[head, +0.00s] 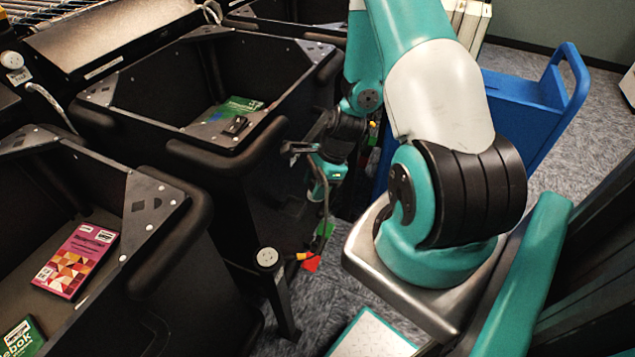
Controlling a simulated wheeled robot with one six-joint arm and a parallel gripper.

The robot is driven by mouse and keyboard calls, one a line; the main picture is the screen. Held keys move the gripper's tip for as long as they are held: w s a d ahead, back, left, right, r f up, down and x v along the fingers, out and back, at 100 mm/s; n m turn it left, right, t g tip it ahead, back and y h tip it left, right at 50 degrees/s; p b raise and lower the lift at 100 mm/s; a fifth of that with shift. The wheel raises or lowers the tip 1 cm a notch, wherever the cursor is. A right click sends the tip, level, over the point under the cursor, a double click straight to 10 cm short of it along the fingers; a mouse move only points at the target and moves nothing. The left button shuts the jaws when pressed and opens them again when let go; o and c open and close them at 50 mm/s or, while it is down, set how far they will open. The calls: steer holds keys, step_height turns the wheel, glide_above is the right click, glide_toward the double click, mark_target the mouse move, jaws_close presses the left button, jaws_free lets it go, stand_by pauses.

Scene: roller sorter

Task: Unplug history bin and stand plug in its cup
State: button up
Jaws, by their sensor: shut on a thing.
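My gripper (325,196) hangs from the teal wrist in front of the middle black bin's (250,195) right side, fingers pointing down. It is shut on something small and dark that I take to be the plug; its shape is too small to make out. A thin dark cord-like line runs down beside the fingers. Below, a black post (281,305) stands on the floor with a round grey, dotted top (267,257). Which bin is the history bin, I cannot tell.
A nearer black bin (170,225) at left holds a pink book (76,260). A green book (240,105) lies in the middle bin. A blue cart (520,110) stands behind my arm. A pale cable (48,103) runs along the machine at left. Carpet shows around the post.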

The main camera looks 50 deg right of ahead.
steer(key=shift+s+a, duration=0.2)
steer(key=shift+a, duration=0.7)
steer(key=shift+s+a, duration=0.25)
steer(key=shift+a, duration=0.6)
steer(key=shift+s+a, duration=0.2)
steer(key=shift+a, duration=0.7)
steer(key=shift+a, duration=1.35)
stand_by(0.4)
steer(key=shift+w+a+r+p, duration=0.15)
steer(key=shift+a+p, duration=0.15)
steer(key=shift+a, duration=0.75)
steer(key=shift+a, duration=0.2)
steer(key=shift+a, duration=1.1)
steer(key=shift+a+p, duration=0.3)
steer(key=shift+a, duration=1.1)
